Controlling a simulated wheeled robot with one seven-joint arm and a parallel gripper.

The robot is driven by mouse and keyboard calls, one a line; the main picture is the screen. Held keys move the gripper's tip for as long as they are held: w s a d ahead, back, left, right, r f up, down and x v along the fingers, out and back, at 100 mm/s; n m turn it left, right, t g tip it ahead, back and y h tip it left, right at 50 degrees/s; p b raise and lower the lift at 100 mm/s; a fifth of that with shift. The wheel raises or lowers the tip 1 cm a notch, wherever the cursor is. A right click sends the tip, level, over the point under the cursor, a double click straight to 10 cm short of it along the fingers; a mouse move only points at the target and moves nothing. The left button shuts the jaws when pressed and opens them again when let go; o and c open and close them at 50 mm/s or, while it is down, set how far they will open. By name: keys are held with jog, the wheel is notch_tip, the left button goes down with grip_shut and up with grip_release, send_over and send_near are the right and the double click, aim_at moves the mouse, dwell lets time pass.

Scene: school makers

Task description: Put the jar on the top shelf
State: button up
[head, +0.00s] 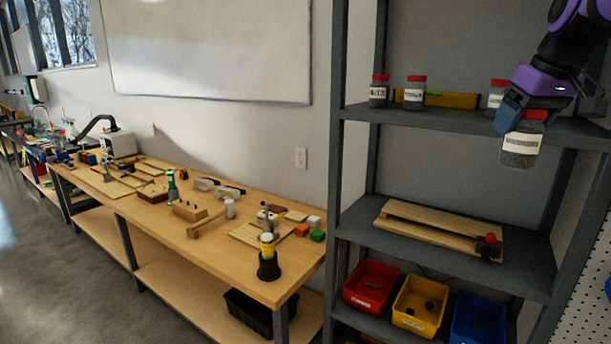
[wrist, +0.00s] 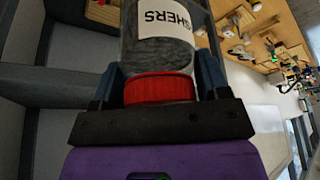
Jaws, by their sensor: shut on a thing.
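A clear jar with a red lid and a white label (head: 520,146) is held by my gripper (head: 521,112) at the right of the head view. My gripper is shut on the jar around its red lid. The jar hangs upright in front of the top visible shelf (head: 450,118), with its body lower than the shelf's front edge. In the wrist view the jar (wrist: 160,50) shows a label reading part of a word, "SHERS", with its red lid between the fingers (wrist: 160,90).
Two similar jars (head: 379,91) (head: 415,93) and a yellow level (head: 448,100) stand on that shelf. Another jar (head: 496,92) is partly behind my gripper. Wooden boards (head: 430,228) lie on the shelf below, above red, yellow and blue bins (head: 421,304). A workbench (head: 150,215) stands left.

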jog(key=w+a+f, duration=0.1)
jog(key=w+f, duration=0.3)
jog(key=f, duration=0.4)
jog(key=w+a+f+m, duration=0.1)
jog(key=w+f, duration=0.3)
jog(key=f, duration=0.5)
jog(key=w+a+f, duration=0.1)
jog(key=w+f, duration=0.3)
jog(key=f, duration=0.4)
jog(key=s+a+f, duration=0.1)
jog(key=a+f, duration=0.1)
jog(key=f, duration=1)
jog(key=s+a+f, duration=0.1)
jog(key=a+f, duration=0.1)
jog(key=f, duration=1.1)
jog(key=shift+a+f+m+h, duration=0.2)
jog(key=shift+a+m+h, duration=0.1)
jog(key=shift+a+m, duration=0.1)
